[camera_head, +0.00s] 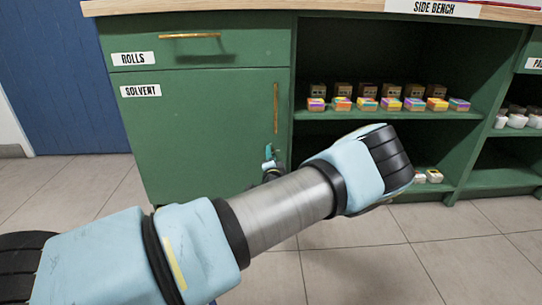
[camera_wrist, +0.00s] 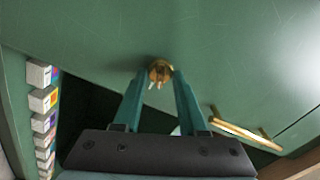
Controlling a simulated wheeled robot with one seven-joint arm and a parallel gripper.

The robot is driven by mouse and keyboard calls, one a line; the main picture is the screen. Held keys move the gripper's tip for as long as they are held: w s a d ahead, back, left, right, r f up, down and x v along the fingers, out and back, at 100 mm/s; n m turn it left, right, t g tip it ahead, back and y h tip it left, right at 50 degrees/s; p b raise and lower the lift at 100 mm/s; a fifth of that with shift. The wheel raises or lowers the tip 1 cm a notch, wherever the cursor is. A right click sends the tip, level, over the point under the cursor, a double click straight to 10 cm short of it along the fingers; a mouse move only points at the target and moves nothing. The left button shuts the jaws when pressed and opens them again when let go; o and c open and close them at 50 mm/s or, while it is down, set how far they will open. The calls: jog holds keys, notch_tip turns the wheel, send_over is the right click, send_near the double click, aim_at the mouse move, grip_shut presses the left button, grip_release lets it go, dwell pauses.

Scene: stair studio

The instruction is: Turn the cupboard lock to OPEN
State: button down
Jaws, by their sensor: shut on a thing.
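The green cupboard door (camera_head: 200,130) with the SOLVENT label is closed. Its brass lock (camera_wrist: 160,70) sits on the green face in the wrist view. My gripper (camera_wrist: 159,78) has its two teal fingers on either side of the lock's brass turning piece and is shut on it. Small pale marks show just below the lock, too small to read. In the head view my gripper (camera_head: 270,160) is at the lower right edge of the door, below the brass handle, partly behind my forearm. The lock is hidden there, and I cannot tell its setting.
The brass door handle (camera_head: 276,108) also shows in the wrist view (camera_wrist: 243,128). A ROLLS drawer (camera_head: 200,48) is above the door. Open shelves to the right hold several small boxes (camera_head: 390,104) and white cups (camera_head: 516,121). The tiled floor in front is clear.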

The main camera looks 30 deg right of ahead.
jog(key=shift+f+m, duration=0.1)
jog(key=shift+m, duration=2.2)
jog(key=c, duration=0.5)
grip_release()
jog(key=shift+s, duration=0.1)
jog(key=p+v, duration=0.3)
jog(key=v, duration=0.7)
jog(key=shift+s+a, duration=0.2)
jog(key=shift+s, duration=0.05)
